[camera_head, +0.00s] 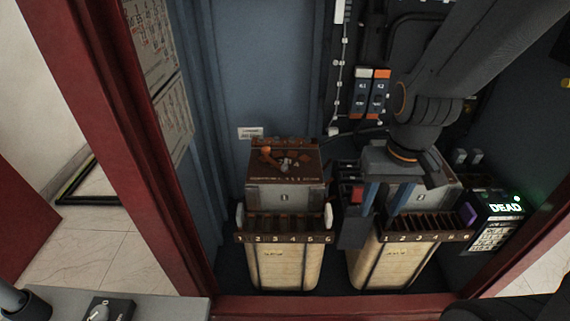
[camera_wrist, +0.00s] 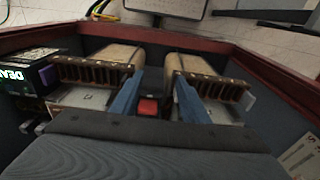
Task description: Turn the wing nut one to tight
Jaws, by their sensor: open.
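Two bushing units stand side by side in the cabinet: the left one (camera_head: 283,265) and the right one (camera_head: 408,268), each with a numbered terminal strip. On the rusty top of the left unit lie orange-brown metal pieces (camera_head: 268,156). White end pieces (camera_head: 240,215) flank the left strip; a purple piece (camera_head: 467,213) sits at the right strip's right end. I cannot tell which part is wing nut one. My gripper (camera_head: 384,204) is open and empty, with blue fingers above the gap between the units. In the wrist view its fingers (camera_wrist: 158,100) point between them.
A red block (camera_head: 356,194) on a dark part sits between the units, near my left finger; it also shows in the wrist view (camera_wrist: 148,106). A lit "DEAD" display (camera_head: 506,208) is at the right. The cabinet's red frame (camera_head: 120,140) bounds the left and front.

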